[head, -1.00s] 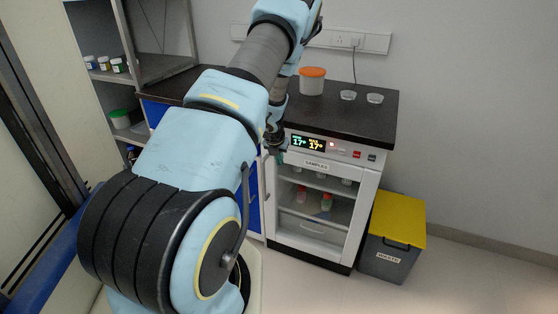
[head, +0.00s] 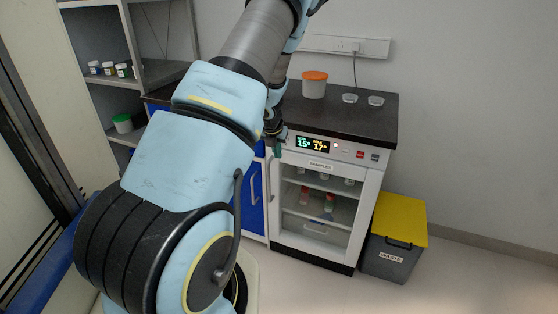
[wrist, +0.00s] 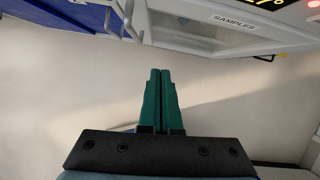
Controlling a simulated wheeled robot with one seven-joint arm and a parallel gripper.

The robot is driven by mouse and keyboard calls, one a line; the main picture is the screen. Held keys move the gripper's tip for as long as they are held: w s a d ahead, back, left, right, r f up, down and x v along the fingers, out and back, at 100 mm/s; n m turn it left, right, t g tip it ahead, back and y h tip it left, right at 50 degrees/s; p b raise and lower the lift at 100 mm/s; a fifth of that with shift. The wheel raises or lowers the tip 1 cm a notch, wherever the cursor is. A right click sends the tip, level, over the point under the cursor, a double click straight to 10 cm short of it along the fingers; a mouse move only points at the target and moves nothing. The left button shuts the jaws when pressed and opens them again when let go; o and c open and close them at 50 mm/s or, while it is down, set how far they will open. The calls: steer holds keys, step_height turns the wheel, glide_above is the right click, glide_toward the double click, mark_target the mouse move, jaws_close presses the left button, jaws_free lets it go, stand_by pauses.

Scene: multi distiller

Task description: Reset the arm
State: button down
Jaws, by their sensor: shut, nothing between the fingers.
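My arm rises from the lower left of the head view and crosses up past the top edge. My gripper (head: 277,148) hangs down beside the upper left corner of the samples cabinet, partly hidden by my arm. In the wrist view my gripper (wrist: 160,78) has its two green fingers pressed together, with nothing between them. The fingers point towards the cabinet front and floor and appear apart from any object.
The samples cabinet (head: 345,235) has a glass door and a lit display (head: 313,144). The dark counter (head: 350,115) holds an orange-lidded tub (head: 314,84) and two small clear dishes. A yellow-lidded waste bin (head: 400,215) stands right. Shelves are at left.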

steer(key=s+a+r+n+y, duration=0.1)
steer(key=s+a+r+n, duration=0.2)
steer(key=r+n, duration=0.3)
steer(key=s+a+r+n+t, duration=0.1)
steer(key=s+a+r+n, duration=0.2)
steer(key=n, duration=0.5)
steer(key=s+a+r+n+y, duration=0.1)
steer(key=s+a+r+n, duration=0.2)
steer(key=r+n, duration=0.35)
steer(key=s+r+n+g, duration=0.1)
steer(key=s+n+g, duration=0.2)
steer(key=s+n, duration=1.5)
steer(key=shift+s+a+r+g+h, duration=0.15)
steer(key=shift+s+r+g+h, duration=0.2)
steer(key=shift+s, duration=0.25)
